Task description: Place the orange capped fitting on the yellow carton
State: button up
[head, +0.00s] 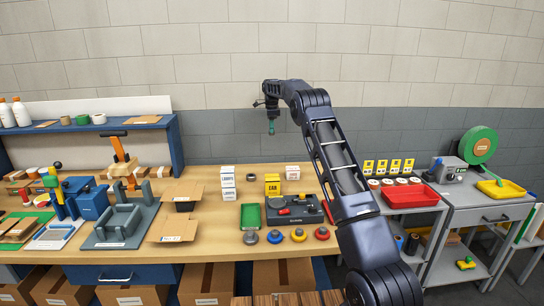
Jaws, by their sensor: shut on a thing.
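My gripper (271,107) hangs fingers down, high above the back of the workbench. It is shut on a small dark green fitting (271,128), which sticks out below the fingers; no orange shows on it. The yellow carton (272,188) with dark lettering stands upright on the bench, well below the held fitting.
White cartons (228,181) are stacked left of the yellow carton, and a dark ring (252,180) lies between them. A green tray (249,216) and a dark device (294,209) are in front. A red tray (410,196) is on the right cart.

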jog(key=s+a+r+m, duration=0.15)
jog(key=s+r, duration=0.45)
jog(key=s, duration=0.6)
send_over(272, 177)
jog(key=shift+m, duration=0.25)
notch_tip(272, 177, down, 17)
jog(key=shift+f, duration=0.1)
jog(key=shift+f, duration=0.1)
jog(key=o, duration=1)
